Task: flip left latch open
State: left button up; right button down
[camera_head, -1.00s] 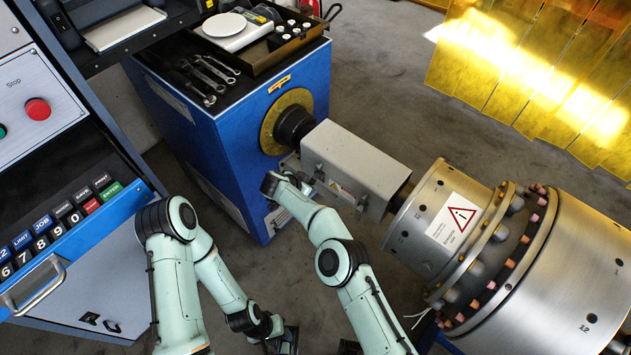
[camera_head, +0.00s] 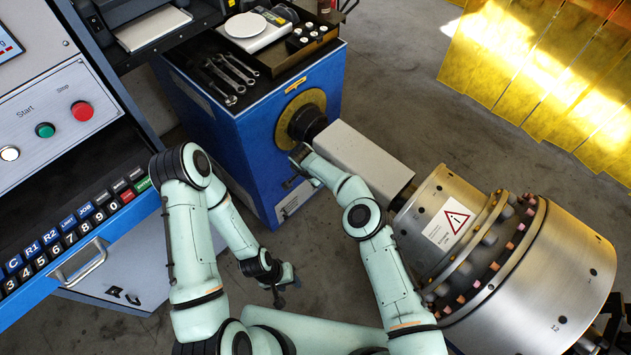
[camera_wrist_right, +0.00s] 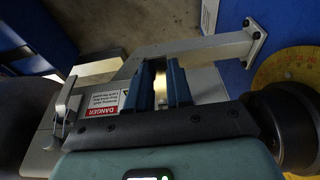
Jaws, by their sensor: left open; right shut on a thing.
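The grey box-shaped cover (camera_head: 362,160) lies between the blue drive housing and the big steel rotor (camera_head: 470,250). My right arm reaches its near side, hiding any latches there in the head view. In the right wrist view a metal latch (camera_wrist_right: 66,106) sits on the cover's side, left of the red DANGER label (camera_wrist_right: 98,104). My right gripper (camera_wrist_right: 162,78) has its blue fingers shut on a pale part, which I cannot clearly identify, apart from that latch. My left gripper (camera_head: 280,288) is open and empty, low over the floor.
The blue drive housing (camera_head: 225,150) carries wrenches (camera_head: 230,72) and a tray with a white-topped scale (camera_head: 247,28). A control console (camera_head: 75,150) with buttons stands at the left. Yellow curtains (camera_head: 545,80) hang at the back right. Grey floor is open behind the rotor.

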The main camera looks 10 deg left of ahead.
jog(key=shift+w+d+r+g+y, duration=0.3)
jog(key=shift+w+d+r, duration=0.3)
jog(key=shift+w+r, duration=0.1)
jog(key=c, duration=1)
grip_release()
jog(key=shift+a+f, duration=0.1)
jog(key=shift+f, duration=0.1)
jog(key=shift+s+a+r, duration=0.15)
jog(key=shift+s+r, duration=0.05)
jog(key=shift+s, duration=0.05)
notch_tip(320, 180, up, 13)
jog(key=s, duration=0.1)
jog(key=shift+s+a, duration=0.15)
jog(key=shift+a, duration=0.25)
jog(key=shift+f, duration=0.1)
